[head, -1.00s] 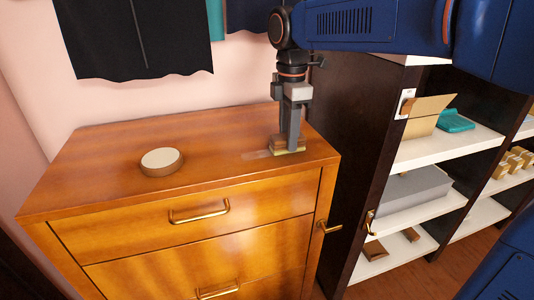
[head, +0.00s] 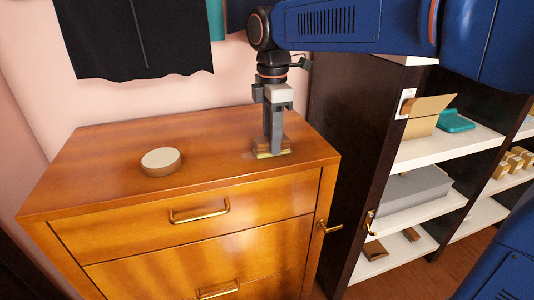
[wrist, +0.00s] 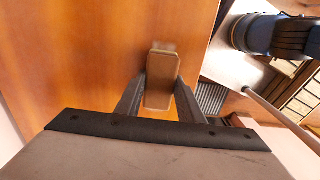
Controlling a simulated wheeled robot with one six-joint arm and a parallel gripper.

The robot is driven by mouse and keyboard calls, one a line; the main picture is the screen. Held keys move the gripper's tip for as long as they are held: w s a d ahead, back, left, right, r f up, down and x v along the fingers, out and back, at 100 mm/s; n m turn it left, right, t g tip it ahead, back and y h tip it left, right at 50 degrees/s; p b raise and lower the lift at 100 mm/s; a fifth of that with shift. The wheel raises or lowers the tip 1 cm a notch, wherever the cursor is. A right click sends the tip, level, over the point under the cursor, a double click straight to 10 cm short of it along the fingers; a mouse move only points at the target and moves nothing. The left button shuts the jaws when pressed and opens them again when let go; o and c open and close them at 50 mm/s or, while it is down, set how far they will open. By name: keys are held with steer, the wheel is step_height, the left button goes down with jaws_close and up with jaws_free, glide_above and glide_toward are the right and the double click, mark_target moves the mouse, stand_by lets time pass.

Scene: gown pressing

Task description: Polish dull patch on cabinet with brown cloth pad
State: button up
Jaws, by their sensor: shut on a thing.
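The wooden cabinet (head: 215,130) stands below me, with a glossy orange-brown top. My gripper (head: 272,148) points down at the right part of that top, shut on the brown cloth pad (head: 286,145). The pad has a yellowish lower edge and appears to rest on the cabinet top. In the wrist view the pad (wrist: 162,78) sits between the two fingers, over the wood.
A round tin with a white top (head: 161,160) stands on the cabinet, left of my gripper. A dark shelf unit (head: 345,130) with a box and other goods is close on the right. Dark garments (head: 135,35) hang behind. The cabinet top between tin and pad is clear.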

mark_target(255, 141)
steer(key=shift+s+a, duration=0.15)
steer(key=shift+a, duration=0.45)
steer(key=shift+s+a, duration=0.15)
steer(key=shift+a, duration=0.45)
steer(key=shift+a, duration=0.1)
steer(key=shift+s+a, duration=0.3)
steer(key=shift+a, duration=0.5)
steer(key=shift+s+a, duration=0.2)
steer(key=shift+a, duration=0.5)
steer(key=shift+s+a, duration=0.2)
steer(key=shift+a, duration=0.55)
steer(key=shift+s+a, duration=0.2)
steer(key=shift+a, duration=0.5)
steer(key=shift+r, duration=1.05)
steer(key=shift+r, duration=0.1)
